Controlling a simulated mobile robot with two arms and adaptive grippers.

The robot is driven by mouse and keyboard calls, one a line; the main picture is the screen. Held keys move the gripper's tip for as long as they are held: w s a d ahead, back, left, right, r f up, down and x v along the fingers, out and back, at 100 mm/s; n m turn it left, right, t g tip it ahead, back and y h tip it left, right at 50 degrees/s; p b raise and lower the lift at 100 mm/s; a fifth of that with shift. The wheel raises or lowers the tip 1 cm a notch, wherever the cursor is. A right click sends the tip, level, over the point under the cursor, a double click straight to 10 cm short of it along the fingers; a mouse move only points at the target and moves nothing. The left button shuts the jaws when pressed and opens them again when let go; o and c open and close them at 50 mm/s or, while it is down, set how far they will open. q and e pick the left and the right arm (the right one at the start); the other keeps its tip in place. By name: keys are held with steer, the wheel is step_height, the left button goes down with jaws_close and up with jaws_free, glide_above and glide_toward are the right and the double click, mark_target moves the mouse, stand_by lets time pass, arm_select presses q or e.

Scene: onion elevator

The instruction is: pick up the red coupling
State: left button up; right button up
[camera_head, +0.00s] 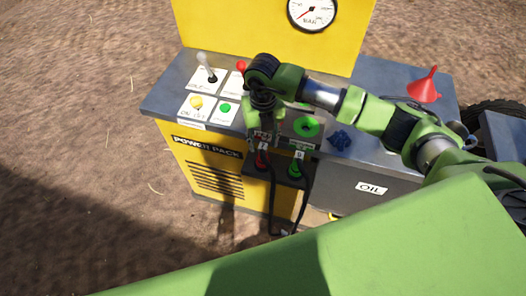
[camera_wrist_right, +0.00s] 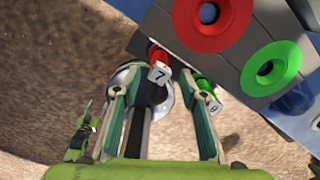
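The red coupling (camera_head: 262,159) hangs at the front of the power pack, at the tag reading 7. In the right wrist view the red coupling (camera_wrist_right: 157,54) shows just beyond and between the fingertips, partly covered by its tag. My right gripper (camera_head: 263,128) points down just above it in the head view. Its two fingers (camera_wrist_right: 157,75) stand apart with nothing gripped. I cannot tell whether they touch the coupling. My left gripper is in neither view.
A green coupling (camera_head: 296,168) hangs close to the right of the red one, with dark hoses below. A green socket ring (camera_head: 307,127) and a red one (camera_wrist_right: 213,22) are on the panel. A lever (camera_head: 208,68) and buttons stand left; a red funnel (camera_head: 425,86) stands right.

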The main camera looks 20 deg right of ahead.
mark_target(263, 153)
steer(key=shift+f+p, duration=0.6)
steer(key=shift+f, duration=2.7)
steer(key=shift+c, duration=0.4)
jaws_close()
